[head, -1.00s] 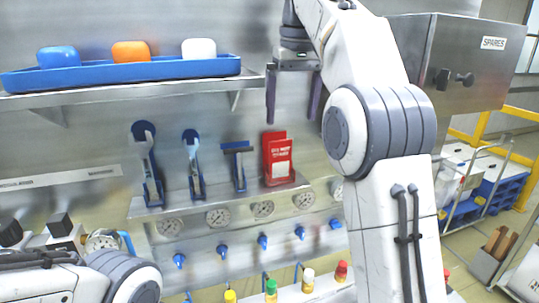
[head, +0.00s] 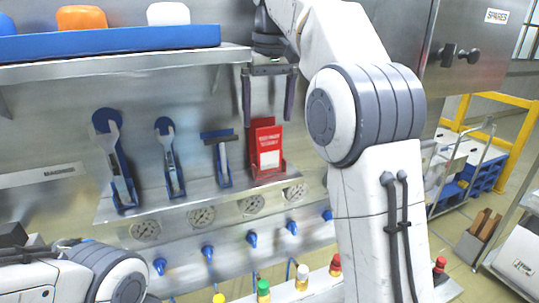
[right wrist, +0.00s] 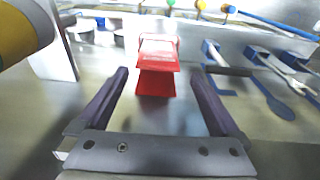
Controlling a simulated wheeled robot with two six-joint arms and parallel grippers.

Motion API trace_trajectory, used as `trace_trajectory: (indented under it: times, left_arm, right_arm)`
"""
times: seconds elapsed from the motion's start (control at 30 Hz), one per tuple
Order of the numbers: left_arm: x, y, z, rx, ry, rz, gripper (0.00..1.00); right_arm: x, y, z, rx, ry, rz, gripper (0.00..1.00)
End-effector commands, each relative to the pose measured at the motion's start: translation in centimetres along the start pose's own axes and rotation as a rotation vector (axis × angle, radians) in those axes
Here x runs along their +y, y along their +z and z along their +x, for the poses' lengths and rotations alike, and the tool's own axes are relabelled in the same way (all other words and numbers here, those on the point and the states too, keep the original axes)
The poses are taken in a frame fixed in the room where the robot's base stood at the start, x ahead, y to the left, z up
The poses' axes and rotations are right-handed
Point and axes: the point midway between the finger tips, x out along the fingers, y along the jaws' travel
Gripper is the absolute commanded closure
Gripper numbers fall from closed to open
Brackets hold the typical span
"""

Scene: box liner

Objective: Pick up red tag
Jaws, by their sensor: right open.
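The red tag (head: 267,148) with a white label stands upright in a red holder at the right end of the small steel ledge. It also shows in the right wrist view (right wrist: 158,58), at the top centre between the fingers. My right gripper (head: 267,119) is open and points down, its fingertips on either side of the tag's top in the head view. In the right wrist view the open gripper (right wrist: 160,70) has a gap on both sides of the tag and no visible contact. My left arm shows at the lower left, but its gripper is not seen.
Two wrenches (head: 169,158) and a T-shaped tool (head: 222,160) on blue holders stand left of the tag. An upper shelf with a blue tray (head: 120,40) is at the upper left. Gauges (head: 202,217) and blue valves (head: 252,240) are below the ledge.

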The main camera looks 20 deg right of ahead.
Motion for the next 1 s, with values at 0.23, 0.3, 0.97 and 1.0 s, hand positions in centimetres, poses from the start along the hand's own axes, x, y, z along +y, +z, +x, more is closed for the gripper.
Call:
trace_trajectory:
  times: [0.23, 0.3, 0.97, 1.0]
  left_arm:
    - [-0.1, 0.0, 0.7, 0.000, 0.000, -0.001, 0.50]
    - [-0.1, 0.0, 0.8, 0.000, 0.000, -0.001, 0.50]
    - [-0.1, 0.0, 0.8, 0.000, 0.000, -0.001, 0.50]
    - [-0.1, 0.0, 0.8, 0.000, 0.000, -0.001, 0.50]
  right_arm:
    - [0.4, 0.4, 3.4, -0.004, 0.000, 0.002, 0.00]
    - [0.4, 0.4, 3.9, -0.002, 0.000, 0.003, 0.00]
    - [0.5, 0.4, 4.2, -0.001, 0.000, 0.004, 1.00]
    - [0.5, 0.4, 4.2, -0.001, 0.000, 0.004, 1.00]
